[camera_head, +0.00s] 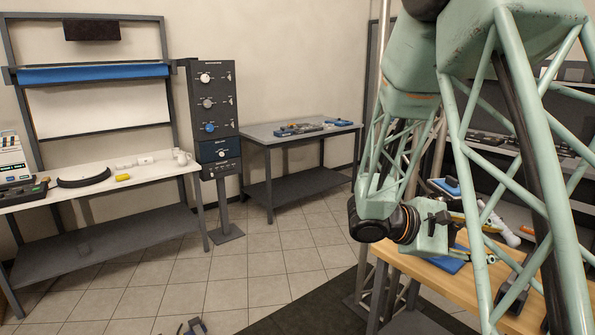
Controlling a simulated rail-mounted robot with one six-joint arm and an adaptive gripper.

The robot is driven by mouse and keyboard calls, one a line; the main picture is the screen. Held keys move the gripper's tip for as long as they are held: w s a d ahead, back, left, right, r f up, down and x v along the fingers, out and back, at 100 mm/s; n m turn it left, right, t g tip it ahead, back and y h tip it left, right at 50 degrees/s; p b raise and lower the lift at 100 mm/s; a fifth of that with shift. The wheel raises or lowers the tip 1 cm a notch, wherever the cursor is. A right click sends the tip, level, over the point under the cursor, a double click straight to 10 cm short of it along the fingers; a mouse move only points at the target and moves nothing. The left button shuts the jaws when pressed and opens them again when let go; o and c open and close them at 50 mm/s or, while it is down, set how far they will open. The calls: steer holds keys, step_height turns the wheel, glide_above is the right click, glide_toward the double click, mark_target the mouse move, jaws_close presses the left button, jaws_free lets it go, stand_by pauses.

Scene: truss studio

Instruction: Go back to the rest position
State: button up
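My green truss arm (400,100) hangs down on the right side of the view and folds at a black wrist joint (405,224). The wrist ends in a green block (432,240) in front of the wooden bench. A small dark part (440,217) shows at that end, probably part of my gripper. Its fingers cannot be made out, so whether it is open or shut, or holds anything, is unclear.
A wooden bench (405,262) with tools and a blue item stands at the right, close to my wrist. A white-topped bench (105,187), a dark control panel (212,105) and a grey table (270,133) stand behind. Tiled floor (240,280) is mostly clear; a small dark pronged object (191,327) shows at the bottom edge.

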steer(key=s+a+r+m+g+y, duration=0.1)
steer(key=s+a+r+m+y, duration=0.1)
steer(key=s, duration=0.5)
steer(key=s+a+r+m+g+y, duration=0.1)
steer(key=s+a+m+y, duration=0.15)
steer(key=s, duration=0.55)
steer(key=s+a+r+m+y, duration=0.1)
steer(key=s+a+r+y, duration=0.1)
steer(key=s, duration=0.5)
steer(key=s+a+r+m+t+y, duration=0.1)
steer(key=s+a+y, duration=0.3)
steer(key=a, duration=0.6)
steer(key=s+a+r+m+t+y, duration=0.2)
steer(key=s+a+r+t+y, duration=0.1)
steer(key=s+a, duration=0.6)
steer(key=shift+a+t+y, duration=0.35)
steer(key=shift+t+y, duration=0.25)
steer(key=shift+y, duration=0.15)
steer(key=shift+m, duration=0.25)
steer(key=shift+f, duration=0.1)
step_height(320, 180, down, 2)
steer(key=shift+f+b, duration=0.15)
steer(key=shift+b, duration=0.95)
